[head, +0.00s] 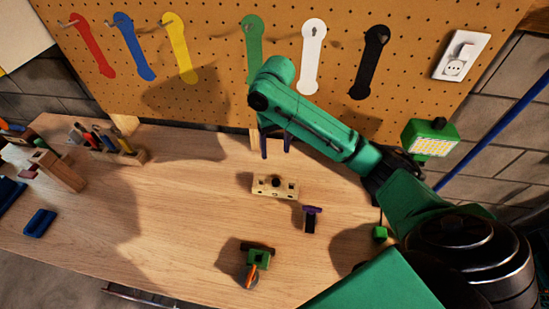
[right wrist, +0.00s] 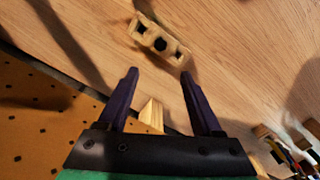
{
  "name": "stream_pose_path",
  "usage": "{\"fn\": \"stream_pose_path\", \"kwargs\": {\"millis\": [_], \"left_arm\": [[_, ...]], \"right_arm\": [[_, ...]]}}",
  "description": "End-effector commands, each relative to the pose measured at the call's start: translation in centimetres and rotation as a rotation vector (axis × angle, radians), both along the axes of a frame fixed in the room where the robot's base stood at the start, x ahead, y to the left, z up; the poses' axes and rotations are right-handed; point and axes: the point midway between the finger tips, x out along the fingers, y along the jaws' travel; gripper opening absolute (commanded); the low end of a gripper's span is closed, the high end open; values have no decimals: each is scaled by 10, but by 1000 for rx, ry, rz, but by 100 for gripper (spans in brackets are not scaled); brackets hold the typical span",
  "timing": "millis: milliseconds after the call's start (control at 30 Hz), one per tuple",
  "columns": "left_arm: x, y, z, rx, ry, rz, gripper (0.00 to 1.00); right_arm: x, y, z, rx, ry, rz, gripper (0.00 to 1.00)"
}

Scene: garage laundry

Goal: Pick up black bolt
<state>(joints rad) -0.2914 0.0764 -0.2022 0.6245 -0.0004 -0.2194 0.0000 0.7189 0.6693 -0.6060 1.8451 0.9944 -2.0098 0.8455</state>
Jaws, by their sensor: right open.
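The black bolt (head: 276,181) sits in the middle of a small pale wooden block (head: 260,188) on the workbench. In the right wrist view, the bolt (right wrist: 160,44) shows as a dark round head between dark openings in the block (right wrist: 145,30). My right gripper (head: 275,152) is open and empty, with its dark fingers pointing down behind the block, near the pegboard. In the right wrist view, the block lies ahead of the spread fingertips (right wrist: 159,76), apart from them. My left gripper is not in view.
A tool rack (head: 130,157) and a blue piece (head: 40,222) are at the left. The pegboard (head: 215,60) with hanging coloured wrenches rises behind. The bench's middle left is clear.

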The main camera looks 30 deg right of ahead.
Motion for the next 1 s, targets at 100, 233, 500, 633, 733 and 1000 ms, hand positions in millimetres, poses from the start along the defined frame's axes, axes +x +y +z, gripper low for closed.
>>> {"fn": "stream_pose_path", "kwargs": {"millis": [100,233,500,633,733,1000], "left_arm": [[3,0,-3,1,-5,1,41],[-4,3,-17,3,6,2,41],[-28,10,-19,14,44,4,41],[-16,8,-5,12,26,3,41],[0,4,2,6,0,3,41],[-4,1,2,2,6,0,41]], "right_arm": [[-1,1,-10,1,3,2,66],[-2,3,-45,6,6,2,66],[-1,0,-91,-2,2,0,66],[1,-3,-108,-3,5,0,66],[3,-3,-129,-1,4,0,66],[4,-2,-146,0,-1,2,66]]}}
